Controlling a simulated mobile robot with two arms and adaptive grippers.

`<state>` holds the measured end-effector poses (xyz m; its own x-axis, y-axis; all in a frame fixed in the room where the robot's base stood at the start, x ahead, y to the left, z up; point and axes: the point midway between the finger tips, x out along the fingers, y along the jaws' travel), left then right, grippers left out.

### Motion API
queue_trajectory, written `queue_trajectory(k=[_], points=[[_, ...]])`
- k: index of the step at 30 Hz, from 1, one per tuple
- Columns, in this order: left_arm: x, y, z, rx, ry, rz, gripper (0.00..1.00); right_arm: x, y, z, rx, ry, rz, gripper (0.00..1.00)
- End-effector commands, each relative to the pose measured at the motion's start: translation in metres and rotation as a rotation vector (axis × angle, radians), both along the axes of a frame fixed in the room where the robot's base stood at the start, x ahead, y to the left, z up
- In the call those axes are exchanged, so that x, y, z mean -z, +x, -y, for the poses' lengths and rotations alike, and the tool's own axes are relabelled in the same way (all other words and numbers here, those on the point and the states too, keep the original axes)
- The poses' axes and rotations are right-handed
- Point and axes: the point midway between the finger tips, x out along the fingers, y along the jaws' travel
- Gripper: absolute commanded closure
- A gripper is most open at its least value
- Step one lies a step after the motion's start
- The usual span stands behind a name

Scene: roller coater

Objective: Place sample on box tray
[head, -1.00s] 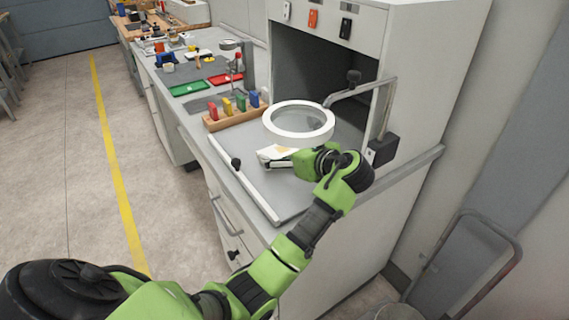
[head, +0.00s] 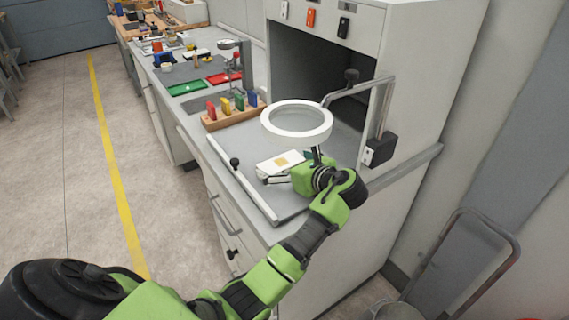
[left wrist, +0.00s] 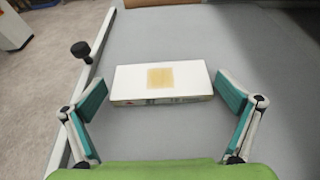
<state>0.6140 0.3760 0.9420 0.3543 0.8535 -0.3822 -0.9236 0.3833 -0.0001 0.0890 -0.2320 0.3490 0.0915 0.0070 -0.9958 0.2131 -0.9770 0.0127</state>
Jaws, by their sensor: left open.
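The sample (head: 285,161) is a flat white block with a yellowish square on top. It appears to lie flat on the grey box tray (head: 240,165), in front of the hood opening. In the left wrist view the sample (left wrist: 125,86) is in front of my left gripper (left wrist: 161,95). The two teal-padded fingers are spread wide, one toward each end of the sample, with gaps on both sides. In the head view my left gripper (head: 280,176) is at the sample's near right side. My right gripper is not in view.
A white ring magnifier (head: 297,121) on a bent arm hangs just above and behind the sample. A wooden rack (head: 235,119) with coloured blocks stands to the left. A rail with a black knob (head: 235,162) edges the tray's left side.

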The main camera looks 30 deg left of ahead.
Motion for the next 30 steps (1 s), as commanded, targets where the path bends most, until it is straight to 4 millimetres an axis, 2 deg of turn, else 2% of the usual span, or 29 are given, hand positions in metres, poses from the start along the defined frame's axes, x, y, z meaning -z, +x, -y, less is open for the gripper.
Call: queue_trajectory(k=[2,5,15,19,24,30], points=[[-0.002,0.0,0.0,-0.001,-0.001,0.002,0.0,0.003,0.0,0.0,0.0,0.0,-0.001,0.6],[-0.007,-0.003,0.011,0.003,-0.001,0.002,0.0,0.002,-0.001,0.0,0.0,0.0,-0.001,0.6],[-0.033,-0.028,0.072,0.003,-0.002,0.003,0.0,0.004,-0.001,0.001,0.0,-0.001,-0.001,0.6],[-0.042,-0.036,0.089,0.001,-0.002,0.002,0.0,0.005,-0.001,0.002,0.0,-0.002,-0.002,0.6],[-0.048,-0.042,0.101,-0.001,-0.001,0.002,0.0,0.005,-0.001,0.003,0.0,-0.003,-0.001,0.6],[-0.049,-0.043,0.103,0.0,0.001,0.001,0.0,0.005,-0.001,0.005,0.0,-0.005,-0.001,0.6]])
